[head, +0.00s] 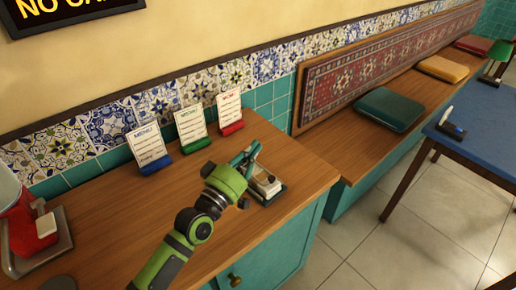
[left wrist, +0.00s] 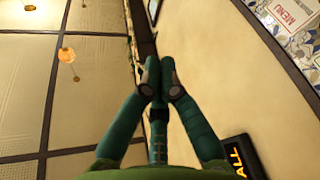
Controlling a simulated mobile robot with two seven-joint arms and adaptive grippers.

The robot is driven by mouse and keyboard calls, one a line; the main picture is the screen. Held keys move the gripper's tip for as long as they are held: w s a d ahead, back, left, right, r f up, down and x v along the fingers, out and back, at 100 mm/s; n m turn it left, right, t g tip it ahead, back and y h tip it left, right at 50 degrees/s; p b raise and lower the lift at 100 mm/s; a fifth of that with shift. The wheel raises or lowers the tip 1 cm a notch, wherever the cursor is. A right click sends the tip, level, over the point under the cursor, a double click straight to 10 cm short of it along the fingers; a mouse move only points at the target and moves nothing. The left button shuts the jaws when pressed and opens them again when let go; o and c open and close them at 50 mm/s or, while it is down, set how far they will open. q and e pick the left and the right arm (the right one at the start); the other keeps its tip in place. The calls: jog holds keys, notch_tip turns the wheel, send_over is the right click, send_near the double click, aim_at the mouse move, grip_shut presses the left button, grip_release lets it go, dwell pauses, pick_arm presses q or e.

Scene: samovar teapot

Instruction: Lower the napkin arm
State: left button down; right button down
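The napkin holder (head: 266,186) stands near the right end of the wooden counter, with a dark base and pale napkins. Its arm cannot be clearly told apart from my teal fingers beside it. My left gripper (head: 250,152) is at the holder's left and back side, its fingers pointing to the upper right. In the left wrist view the two teal fingers (left wrist: 159,68) come together at their tips. Nothing is clearly seen between them, and the holder does not show there. My right gripper is not in view.
Three menu cards, blue (head: 149,150), green (head: 191,129) and red (head: 229,112), stand along the tiled wall behind my gripper. A red object on a tray (head: 64,246) is at the far left. A bench (head: 340,143) adjoins the counter's right end. The counter's middle is clear.

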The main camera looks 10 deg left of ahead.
pick_arm(q)
jog(key=s+a+f+b, duration=0.1)
jog(key=s+a+f, duration=0.1)
jog(key=s+a, duration=0.2)
jog(key=shift+v, duration=1)
jog(key=shift+f, duration=0.25)
